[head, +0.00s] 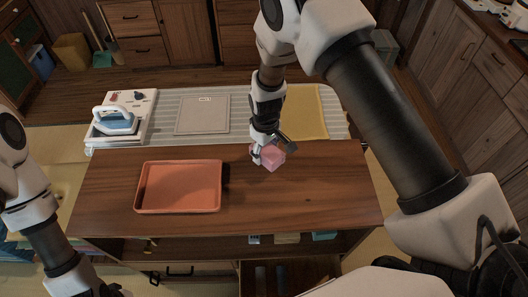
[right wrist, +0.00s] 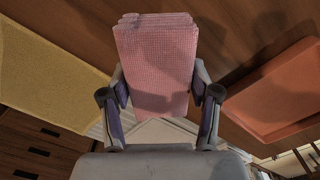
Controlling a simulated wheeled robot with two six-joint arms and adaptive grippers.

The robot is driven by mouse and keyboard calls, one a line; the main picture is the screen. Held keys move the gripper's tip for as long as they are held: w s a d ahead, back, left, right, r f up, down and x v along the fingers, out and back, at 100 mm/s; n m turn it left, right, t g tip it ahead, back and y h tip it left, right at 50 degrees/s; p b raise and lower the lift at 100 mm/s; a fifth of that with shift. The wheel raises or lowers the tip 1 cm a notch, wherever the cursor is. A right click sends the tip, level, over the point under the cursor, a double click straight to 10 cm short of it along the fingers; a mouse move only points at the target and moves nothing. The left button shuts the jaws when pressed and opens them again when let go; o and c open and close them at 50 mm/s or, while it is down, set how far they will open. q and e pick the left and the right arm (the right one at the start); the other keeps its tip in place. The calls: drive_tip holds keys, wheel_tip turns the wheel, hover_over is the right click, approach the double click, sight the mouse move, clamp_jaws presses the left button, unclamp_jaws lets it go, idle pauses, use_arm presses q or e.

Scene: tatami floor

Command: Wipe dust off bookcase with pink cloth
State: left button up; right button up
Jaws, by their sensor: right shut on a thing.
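The pink cloth (head: 270,158) is a small folded pad in my right gripper (head: 267,148), over the rear part of the bookcase's brown wooden top (head: 310,200). In the right wrist view the cloth (right wrist: 157,65) stands out in several layers between the two fingers of the right gripper (right wrist: 160,105), which are shut on it. I cannot tell whether the cloth touches the wood. No dust is clearly visible on the top. My left gripper (head: 112,291) shows only in part at the bottom left edge, away from the bookcase top, and its jaws are not clear.
An orange tray (head: 180,209) lies on the left half of the bookcase top; it also shows in the right wrist view (right wrist: 275,95). The right half is clear. Behind are an iron (head: 115,121), a grey board (head: 202,115) and a yellow mat (head: 308,112). Several items sit on the shelf below.

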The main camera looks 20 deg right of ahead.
drive_tip(key=shift+r, duration=0.65)
drive_tip(key=shift+w+r+p, duration=0.3)
drive_tip(key=shift+r+p, duration=0.6)
drive_tip(key=shift+p, duration=0.2)
drive_tip(key=shift+r, duration=0.25)
drive_tip(key=shift+s+r, duration=0.25)
drive_tip(key=shift+w+f, duration=0.1)
drive_tip(key=shift+w, duration=0.05)
